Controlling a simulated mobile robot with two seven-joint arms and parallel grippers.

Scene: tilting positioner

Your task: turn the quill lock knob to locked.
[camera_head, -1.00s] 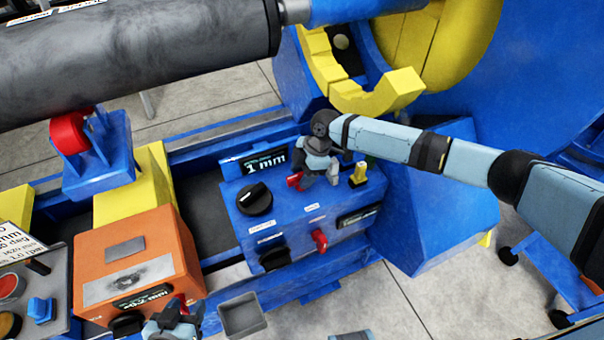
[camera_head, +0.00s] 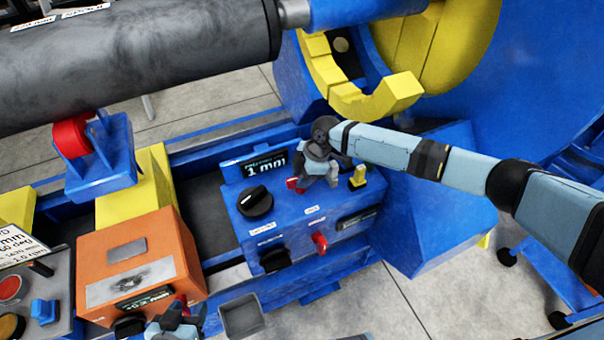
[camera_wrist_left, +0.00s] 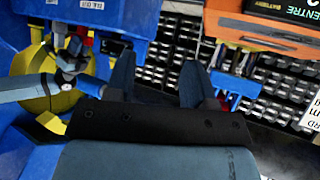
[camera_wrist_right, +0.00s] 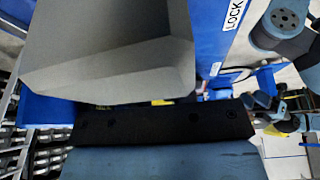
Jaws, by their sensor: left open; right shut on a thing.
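The blue control box (camera_head: 300,217) stands in the middle of the head view with a small display reading about 1 mm. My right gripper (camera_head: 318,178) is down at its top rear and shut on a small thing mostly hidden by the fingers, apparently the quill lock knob. A red part (camera_head: 293,184) shows beside these fingers. In the right wrist view a large grey block shape covers much of the picture, and a LOCK label (camera_wrist_right: 233,15) shows beside it. My left gripper (camera_head: 178,322) is open, low in the head view near the orange box.
A black dial (camera_head: 255,201), another black knob (camera_head: 275,259), a red handle (camera_head: 319,242) and a yellow-topped post (camera_head: 358,177) are on the blue box. The orange box (camera_head: 140,258) stands left; a grey open tray (camera_head: 241,316) sits in front. A large roller (camera_head: 140,55) spans above.

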